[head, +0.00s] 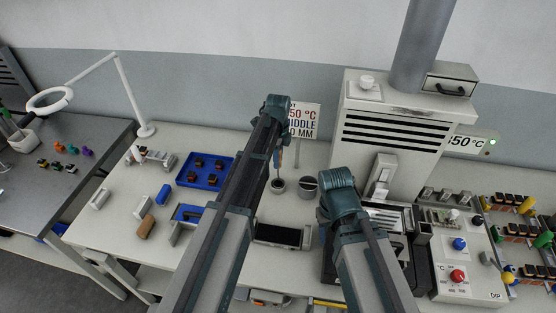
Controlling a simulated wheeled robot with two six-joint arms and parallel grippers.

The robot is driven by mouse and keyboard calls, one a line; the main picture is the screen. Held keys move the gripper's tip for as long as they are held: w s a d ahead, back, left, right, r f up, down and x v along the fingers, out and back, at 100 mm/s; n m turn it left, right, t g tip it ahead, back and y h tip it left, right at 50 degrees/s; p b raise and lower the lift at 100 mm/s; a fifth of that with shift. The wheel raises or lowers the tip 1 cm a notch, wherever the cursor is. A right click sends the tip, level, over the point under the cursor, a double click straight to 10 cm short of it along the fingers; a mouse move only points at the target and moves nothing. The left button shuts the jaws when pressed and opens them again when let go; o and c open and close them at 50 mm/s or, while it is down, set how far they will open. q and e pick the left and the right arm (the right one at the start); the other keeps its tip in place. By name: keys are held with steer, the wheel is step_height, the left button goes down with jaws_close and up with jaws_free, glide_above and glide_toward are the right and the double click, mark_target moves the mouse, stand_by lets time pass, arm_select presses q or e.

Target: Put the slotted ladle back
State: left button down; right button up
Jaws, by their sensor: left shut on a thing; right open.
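My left gripper (279,151) is in the middle of the head view, pointing down beside the white sign. It is shut on the slotted ladle (278,168), of which only a thin upright piece shows below the fingers. The lower end of the ladle is at a small dark-mouthed cup (278,186); I cannot tell whether it is inside or just above. A wider grey pot (308,189) stands to the right of the cup. My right gripper (326,210) is open, low at the machine's front left, with its fingers mostly hidden by its own wrist.
A grey machine (393,125) with a chimney stands behind on the right. A blue tray (188,178) with dark parts lies left of my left arm. A black rectangular plate (279,236) lies between my arms. A control box (460,287) with red and blue knobs is at front right.

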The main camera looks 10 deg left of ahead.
arm_select(q)
steer(key=shift+f, duration=0.2)
arm_select(e)
steer(key=shift+f, duration=0.2)
arm_select(q)
steer(key=c, duration=0.6)
jaws_free()
arm_select(e)
steer(key=shift+r, duration=0.1)
arm_select(q)
steer(key=shift+r, duration=0.2)
arm_select(e)
steer(key=shift+r, duration=0.15)
arm_select(q)
step_height(320, 180, up, 12)
steer(key=p, duration=1.2)
steer(key=shift+r, duration=0.1)
steer(key=shift+s+d, duration=0.1)
steer(key=shift+s, duration=0.1)
steer(key=s+d+n, duration=0.4)
steer(key=s+n, duration=0.4)
steer(key=s, duration=0.5)
steer(key=s+d+n+y, duration=0.1)
steer(key=s+d+n, duration=0.3)
steer(key=s+n, duration=0.4)
steer(key=s, duration=0.5)
arm_select(e)
step_height(320, 180, up, 12)
